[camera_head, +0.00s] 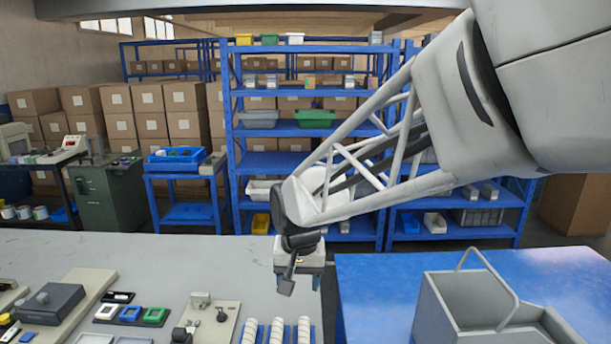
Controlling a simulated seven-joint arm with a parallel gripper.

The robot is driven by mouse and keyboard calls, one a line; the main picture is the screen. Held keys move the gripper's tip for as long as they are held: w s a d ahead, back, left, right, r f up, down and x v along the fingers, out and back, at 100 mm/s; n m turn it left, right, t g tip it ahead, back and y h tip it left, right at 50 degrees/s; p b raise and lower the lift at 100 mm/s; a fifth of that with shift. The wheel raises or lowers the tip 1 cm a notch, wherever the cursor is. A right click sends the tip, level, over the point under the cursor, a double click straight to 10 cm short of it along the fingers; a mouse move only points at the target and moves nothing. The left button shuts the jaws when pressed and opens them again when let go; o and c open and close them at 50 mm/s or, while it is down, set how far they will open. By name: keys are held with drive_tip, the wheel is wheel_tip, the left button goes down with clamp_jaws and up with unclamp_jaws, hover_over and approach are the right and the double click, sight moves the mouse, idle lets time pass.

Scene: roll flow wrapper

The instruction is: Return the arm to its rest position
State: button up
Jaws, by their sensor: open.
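My arm reaches in from the upper right. Its pale lattice link slopes down to a dark wrist near the middle of the view. My gripper (288,276) hangs below that wrist, small and dark, pointing down above the far right part of the grey worktable (205,262). It is open, and I see nothing held in it. The fingers are seen nearly edge-on, so the gap between them is hard to make out.
A fixture plate (222,318), small coloured trays (130,313) and a grey device (50,304) are left. A grey basket (465,303) sits on the blue table (375,275) at right. Blue shelves (310,160) stand behind.

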drive_tip(key=s+d+r+t, duration=0.1)
drive_tip(key=s+d+r, duration=0.1)
drive_tip(key=s+d, duration=1.8)
drive_tip(key=shift+s+h, duration=0.3)
drive_tip(key=shift+s, duration=0.25)
